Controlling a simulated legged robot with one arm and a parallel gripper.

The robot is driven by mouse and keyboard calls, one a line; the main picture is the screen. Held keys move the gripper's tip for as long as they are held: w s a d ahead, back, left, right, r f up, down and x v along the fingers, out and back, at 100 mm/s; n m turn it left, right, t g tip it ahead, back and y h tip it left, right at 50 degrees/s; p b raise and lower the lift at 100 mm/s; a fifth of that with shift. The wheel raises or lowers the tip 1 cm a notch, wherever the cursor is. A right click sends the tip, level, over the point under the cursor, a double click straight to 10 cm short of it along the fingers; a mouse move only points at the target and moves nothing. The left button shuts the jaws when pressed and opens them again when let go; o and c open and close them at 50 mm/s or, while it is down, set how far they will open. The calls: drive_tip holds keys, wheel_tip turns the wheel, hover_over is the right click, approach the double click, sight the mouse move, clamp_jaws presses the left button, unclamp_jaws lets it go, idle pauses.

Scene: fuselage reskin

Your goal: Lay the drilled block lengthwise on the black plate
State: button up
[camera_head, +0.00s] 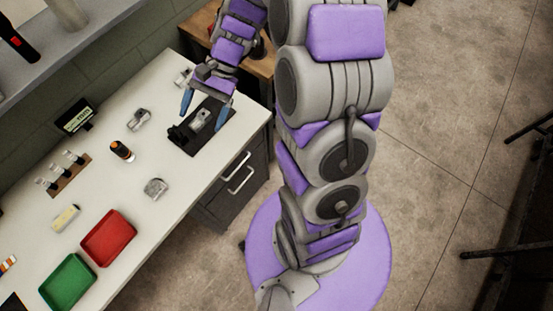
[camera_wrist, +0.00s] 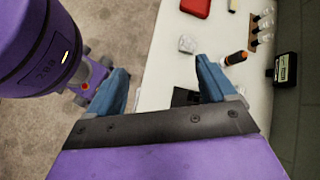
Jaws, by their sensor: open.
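The black plate (camera_head: 216,138) lies flat near the right end of the white workbench. A small grey metal block (camera_head: 199,121), which looks like the drilled block, rests on the plate; its holes are too small to make out. A dark fixture (camera_head: 178,136) sits at the plate's left edge. My gripper (camera_head: 204,120) is open, its blue fingers spread on either side of the block and apart from it. In the wrist view the open fingers (camera_wrist: 161,72) show nothing held. A bit of the black plate (camera_wrist: 181,96) shows there; the block is hidden by my gripper's body.
Grey metal parts (camera_head: 138,119) (camera_head: 155,187) and an orange-black bottle (camera_head: 122,151) stand left of the plate. A red tray (camera_head: 109,238), a green tray (camera_head: 68,282) and a vial rack (camera_head: 70,178) are farther left. A small display (camera_head: 75,116) stands by the wall.

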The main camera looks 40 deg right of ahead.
drive_tip(key=s+d+r+n+h, duration=0.1)
drive_tip(key=s+r+n+h, duration=0.1)
drive_tip(key=s, duration=0.6)
drive_tip(key=s+d+r+n+h, duration=0.2)
drive_tip(key=s+n+h, duration=0.2)
drive_tip(key=s, duration=0.3)
drive_tip(key=s+d+r+n+t+h, duration=0.1)
drive_tip(key=s+d+r+n+h, duration=0.1)
drive_tip(key=s, duration=0.6)
drive_tip(key=shift+s+r+n+h, duration=0.3)
drive_tip(key=shift+r+n+h, duration=0.1)
drive_tip(key=shift+r+n, duration=0.1)
